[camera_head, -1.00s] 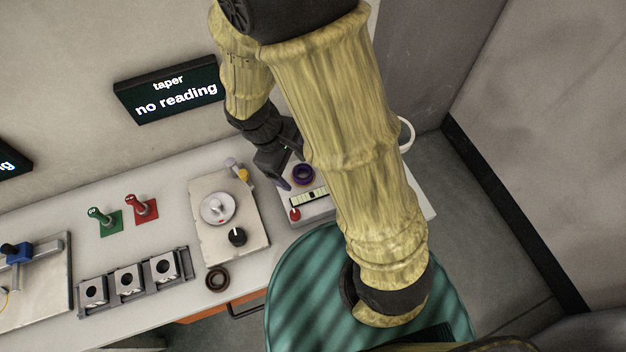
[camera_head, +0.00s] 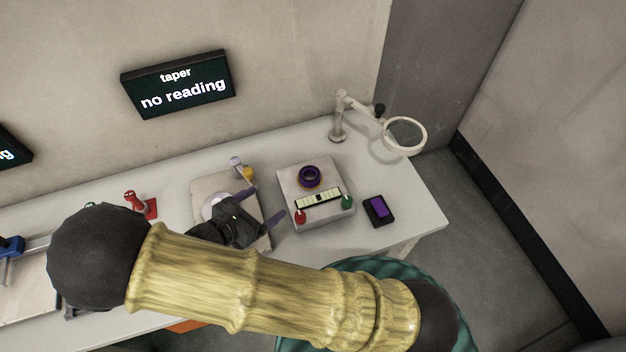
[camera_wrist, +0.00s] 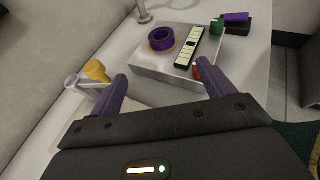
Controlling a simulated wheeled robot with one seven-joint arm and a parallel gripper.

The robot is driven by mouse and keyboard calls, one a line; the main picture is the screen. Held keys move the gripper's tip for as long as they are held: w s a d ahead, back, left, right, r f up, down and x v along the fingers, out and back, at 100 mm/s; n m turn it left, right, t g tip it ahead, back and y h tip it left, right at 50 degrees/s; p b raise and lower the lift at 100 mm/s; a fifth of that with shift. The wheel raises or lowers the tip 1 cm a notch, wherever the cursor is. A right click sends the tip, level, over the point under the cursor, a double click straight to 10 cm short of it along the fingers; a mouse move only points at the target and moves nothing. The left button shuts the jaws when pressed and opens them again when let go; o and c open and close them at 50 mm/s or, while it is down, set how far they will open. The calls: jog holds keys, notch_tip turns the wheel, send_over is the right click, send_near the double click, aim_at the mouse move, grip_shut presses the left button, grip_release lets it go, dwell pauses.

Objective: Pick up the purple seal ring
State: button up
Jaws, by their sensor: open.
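The purple seal ring (camera_head: 309,176) lies flat on top of a light grey box-like fixture (camera_head: 330,215), towards its back, with an orange-yellow rim showing under it. In the wrist view the ring (camera_wrist: 162,39) is ahead of my gripper, seen between and beyond the fingers. My gripper (camera_head: 263,204) is open and empty, left of the fixture and over the plate with the white disc. Its two purple fingers (camera_wrist: 166,83) are spread apart in the wrist view. They do not touch the ring.
The fixture carries a pale scale strip (camera_head: 319,198), a red knob (camera_head: 300,217) and a green knob (camera_head: 347,202). A dark box with a purple top (camera_head: 379,208) lies to its right. A magnifier lamp (camera_head: 404,135) stands behind. A yellow-capped post (camera_wrist: 96,71) is close to my left finger.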

jog(key=shift+a, duration=0.1)
jog(key=p, duration=0.2)
send_near(314, 173)
jog(key=shift+w+f, duration=0.2)
jog(key=shift+w, duration=0.1)
jog(key=shift+w, duration=0.1)
jog(key=shift+d+p+x, duration=0.3)
jog(key=shift+p+x, duration=0.85)
jog(key=shift+x, duration=1.65)
jog(key=shift+s+r, duration=0.15)
jog(key=shift+s, duration=0.15)
jog(key=shift+a, duration=0.15)
